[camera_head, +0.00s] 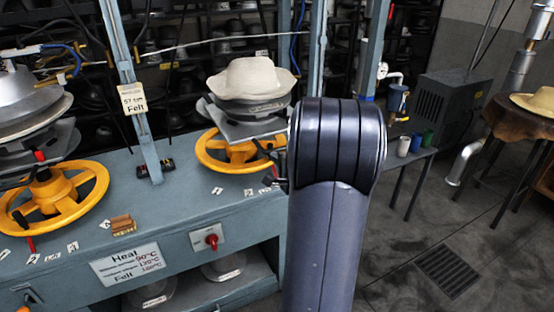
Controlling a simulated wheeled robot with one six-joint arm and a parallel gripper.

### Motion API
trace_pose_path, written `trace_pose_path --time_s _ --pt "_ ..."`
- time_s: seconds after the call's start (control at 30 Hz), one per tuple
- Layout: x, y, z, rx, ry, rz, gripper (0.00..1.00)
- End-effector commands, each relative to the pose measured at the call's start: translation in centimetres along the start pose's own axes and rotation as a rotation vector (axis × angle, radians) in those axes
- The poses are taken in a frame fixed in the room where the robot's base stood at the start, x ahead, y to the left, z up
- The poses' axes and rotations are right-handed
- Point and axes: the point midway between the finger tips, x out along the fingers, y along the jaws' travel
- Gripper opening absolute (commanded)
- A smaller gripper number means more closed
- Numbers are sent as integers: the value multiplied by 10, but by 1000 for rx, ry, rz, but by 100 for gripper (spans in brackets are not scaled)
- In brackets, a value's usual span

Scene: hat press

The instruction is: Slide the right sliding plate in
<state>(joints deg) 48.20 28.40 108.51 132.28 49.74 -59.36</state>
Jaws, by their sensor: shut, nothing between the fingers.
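The right press carries a pale felt hat (250,82) on a dark round block. Below the hat, a flat grey sliding plate (238,128) sits above the yellow handwheel (215,155). My gripper (279,180) shows only as a small dark part at the left edge of my large grey arm link, beside the right side of the yellow wheel. Its fingers are shut and hold nothing. Most of it is hidden behind the arm, and I cannot tell whether it touches the plate or wheel.
A second press with a yellow wheel (58,205) stands at the left of the blue-grey bench (170,215). A blue upright post (138,100) rises between the presses. A dark heater box (445,108) and a draped table with a straw hat stand right.

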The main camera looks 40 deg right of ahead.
Motion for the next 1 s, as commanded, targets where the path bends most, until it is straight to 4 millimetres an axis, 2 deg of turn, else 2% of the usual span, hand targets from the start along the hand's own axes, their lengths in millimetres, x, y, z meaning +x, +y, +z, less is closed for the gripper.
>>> trace_pose_path --time_s 0.17,0.27,0.7,1.0 --pt "12 2 0 -3 -1 -2 0" --pt "28 2 1 -5 -3 -4 0" --pt "127 -11 1 -2 0 -2 0" --pt "172 -20 0 -2 0 0 0"
